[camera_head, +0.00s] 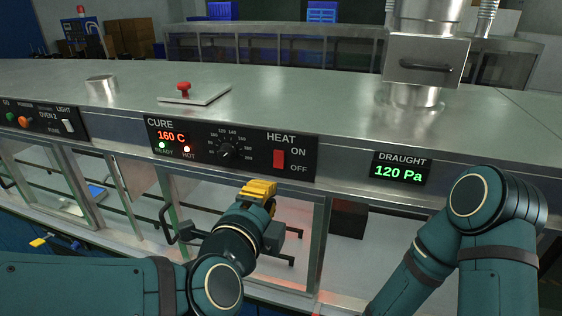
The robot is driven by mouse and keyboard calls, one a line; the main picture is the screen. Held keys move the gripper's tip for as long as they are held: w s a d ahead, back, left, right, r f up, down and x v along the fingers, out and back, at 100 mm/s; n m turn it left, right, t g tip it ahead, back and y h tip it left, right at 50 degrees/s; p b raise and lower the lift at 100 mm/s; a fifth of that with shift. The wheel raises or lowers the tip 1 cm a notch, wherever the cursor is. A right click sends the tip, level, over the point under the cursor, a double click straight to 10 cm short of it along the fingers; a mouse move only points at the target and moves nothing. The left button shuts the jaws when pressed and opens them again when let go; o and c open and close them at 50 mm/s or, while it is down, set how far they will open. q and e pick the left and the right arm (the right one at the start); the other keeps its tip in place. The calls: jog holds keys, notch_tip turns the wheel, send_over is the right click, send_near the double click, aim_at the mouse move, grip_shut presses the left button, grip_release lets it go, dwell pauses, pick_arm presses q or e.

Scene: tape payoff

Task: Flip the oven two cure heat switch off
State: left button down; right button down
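The red heat switch (279,159) sits upright at the right of the black CURE panel (248,156), between the ON and OFF labels. I cannot tell which way it is tipped. The panel shows 160 C, a green READY lamp, a red HOT lamp and a dial (226,148). No oven number is readable on it. My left gripper (258,190) has its yellow fingertips together, below and a little left of the switch, apart from it in the picture. It appears empty. My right arm shows at the right; its gripper is out of view.
Another panel (40,117) with a white LIGHT switch is at the left. A DRAUGHT display (401,169) reads 120 Pa. A red button (184,87) on a plate and a metal duct (425,60) stand on the steel top. Glass-fronted chambers with dark handles lie below.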

aim_at(285, 167)
pick_arm(q)
jog(key=b+x, duration=0.1)
jog(key=x, duration=0.7)
jog(key=shift+w+f, duration=0.1)
jog(key=shift+w, duration=0.15)
jog(key=shift+w+d, duration=0.2)
jog(key=shift+w, duration=0.35)
